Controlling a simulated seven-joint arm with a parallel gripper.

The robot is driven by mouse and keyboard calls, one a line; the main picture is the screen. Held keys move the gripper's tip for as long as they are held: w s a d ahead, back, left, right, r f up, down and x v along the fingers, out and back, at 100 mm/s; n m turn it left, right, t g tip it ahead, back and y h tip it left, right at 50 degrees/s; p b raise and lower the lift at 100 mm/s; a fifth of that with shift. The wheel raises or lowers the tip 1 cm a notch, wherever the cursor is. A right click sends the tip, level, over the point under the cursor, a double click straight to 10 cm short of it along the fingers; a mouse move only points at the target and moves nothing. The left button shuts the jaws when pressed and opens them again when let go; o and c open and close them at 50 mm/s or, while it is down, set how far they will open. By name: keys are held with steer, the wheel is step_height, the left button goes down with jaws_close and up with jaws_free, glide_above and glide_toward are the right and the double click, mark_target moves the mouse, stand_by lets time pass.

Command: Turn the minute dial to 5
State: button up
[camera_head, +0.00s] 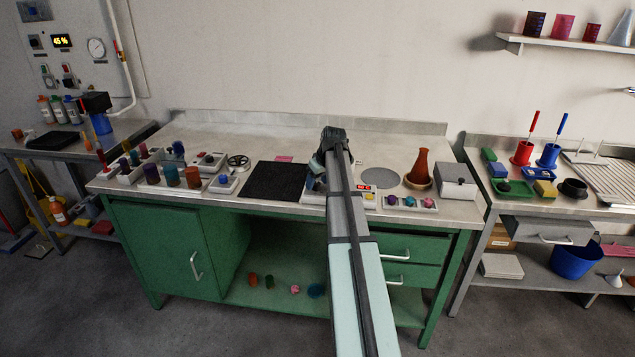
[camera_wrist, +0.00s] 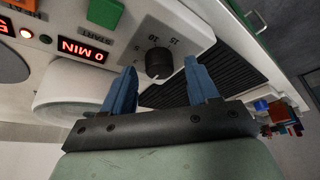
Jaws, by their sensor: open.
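The minute dial is a black round knob (camera_wrist: 158,62) on a pale panel in the wrist view, with printed marks around it, including 5, 10 and 15. A red display (camera_wrist: 84,50) beside it reads 0 MIN. My gripper (camera_wrist: 160,72) has two blue fingers, open, one on each side of the knob in the picture. I cannot tell whether either finger touches it. In the head view my arm covers most of the front of the device, and the dial cannot be made out there.
A green button (camera_wrist: 105,12) marked START sits near the display. A black ribbed surface (camera_wrist: 225,72) lies beyond the panel. In the head view, a dark mat (camera_head: 273,181) lies left of my arm, and an orange flask (camera_head: 420,168) stands right of it on the bench.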

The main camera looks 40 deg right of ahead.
steer(key=shift+w+f, duration=0.15)
steer(key=shift+f, duration=0.15)
steer(key=c, duration=1)
